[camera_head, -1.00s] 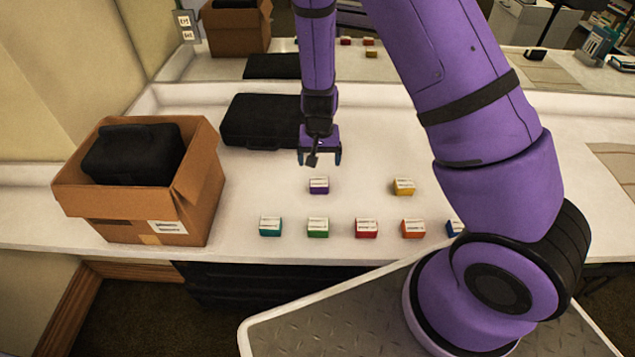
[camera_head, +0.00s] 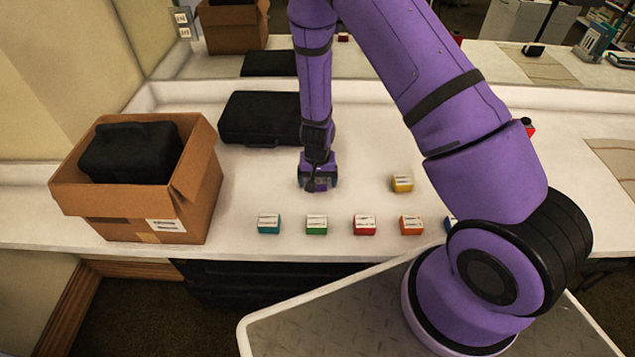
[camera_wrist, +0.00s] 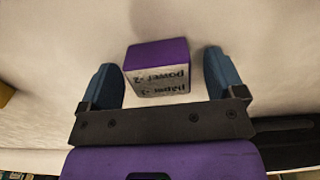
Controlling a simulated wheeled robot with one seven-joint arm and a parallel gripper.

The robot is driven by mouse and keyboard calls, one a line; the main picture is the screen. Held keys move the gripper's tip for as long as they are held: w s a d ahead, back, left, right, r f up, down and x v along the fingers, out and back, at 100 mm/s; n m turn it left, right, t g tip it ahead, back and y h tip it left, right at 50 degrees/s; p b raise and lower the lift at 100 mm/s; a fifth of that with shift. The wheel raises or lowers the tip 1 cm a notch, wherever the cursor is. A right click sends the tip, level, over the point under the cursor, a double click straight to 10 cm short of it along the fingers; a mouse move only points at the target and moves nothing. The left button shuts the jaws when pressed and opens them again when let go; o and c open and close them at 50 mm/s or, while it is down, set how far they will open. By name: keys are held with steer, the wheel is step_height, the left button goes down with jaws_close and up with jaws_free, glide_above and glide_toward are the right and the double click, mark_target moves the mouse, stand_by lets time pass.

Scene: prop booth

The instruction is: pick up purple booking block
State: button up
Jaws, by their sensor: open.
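The purple booking block (camera_wrist: 157,54) lies on the white counter, with a purple top and a pale printed label that appears upside down in the wrist view. My gripper (camera_wrist: 163,82) is open, with one blue finger on each side of the block. A gap of pale counter shows on both sides, so the fingers look apart from it. In the head view my gripper (camera_head: 318,184) is low over the counter at the block's place and mostly hides the block.
A yellow block (camera_head: 402,183) lies to the right. Teal (camera_head: 269,224), green (camera_head: 316,224), red (camera_head: 364,225) and orange (camera_head: 411,225) blocks line the front. A cardboard box (camera_head: 190,190) holding a black case stands left. Another black case (camera_head: 258,118) lies behind.

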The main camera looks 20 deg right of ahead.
steer(key=shift+c, duration=0.4)
steer(key=c, duration=0.9)
steer(key=shift+c, duration=0.2)
